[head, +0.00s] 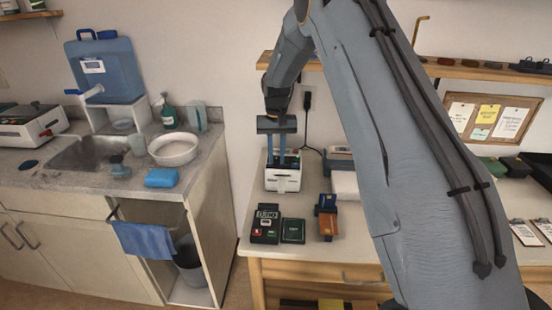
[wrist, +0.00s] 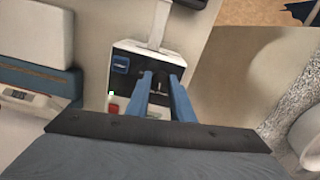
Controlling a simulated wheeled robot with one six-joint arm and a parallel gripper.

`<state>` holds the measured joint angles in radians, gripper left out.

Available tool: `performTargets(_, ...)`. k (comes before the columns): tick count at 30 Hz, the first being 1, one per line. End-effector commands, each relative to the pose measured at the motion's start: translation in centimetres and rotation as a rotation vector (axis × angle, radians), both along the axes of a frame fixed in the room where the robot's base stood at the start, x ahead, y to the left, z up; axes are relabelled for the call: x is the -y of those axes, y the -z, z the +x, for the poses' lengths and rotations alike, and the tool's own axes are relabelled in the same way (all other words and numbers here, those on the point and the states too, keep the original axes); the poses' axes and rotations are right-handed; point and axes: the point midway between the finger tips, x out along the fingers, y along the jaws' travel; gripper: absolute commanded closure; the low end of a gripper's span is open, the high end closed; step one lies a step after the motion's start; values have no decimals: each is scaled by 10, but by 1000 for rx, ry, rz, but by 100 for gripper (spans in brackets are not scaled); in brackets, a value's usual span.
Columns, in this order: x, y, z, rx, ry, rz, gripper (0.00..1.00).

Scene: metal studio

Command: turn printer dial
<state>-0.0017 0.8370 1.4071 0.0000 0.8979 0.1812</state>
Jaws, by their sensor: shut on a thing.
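The printer (head: 284,182) is a small white box with a dark top panel, standing on the light worktop below my arm. My gripper (head: 276,161) points down onto the top of the printer. In the wrist view, the two blue fingers of my gripper (wrist: 161,76) reach the panel with a narrow gap between them. They are shut on the dial, which is mostly hidden between and under the fingers.
A dark keypad device (head: 265,224), a dark green box (head: 293,231) and an orange-and-blue item (head: 327,217) lie in front of the printer. A grey-white device (head: 341,160) stands to its right. A sink counter (head: 120,185) is at left, across a gap.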

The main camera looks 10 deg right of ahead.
Motion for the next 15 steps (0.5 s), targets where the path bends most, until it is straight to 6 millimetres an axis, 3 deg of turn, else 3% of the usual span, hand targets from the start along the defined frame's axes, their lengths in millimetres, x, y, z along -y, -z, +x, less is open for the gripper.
performTargets(15,0,0,1,2,489,0,100)
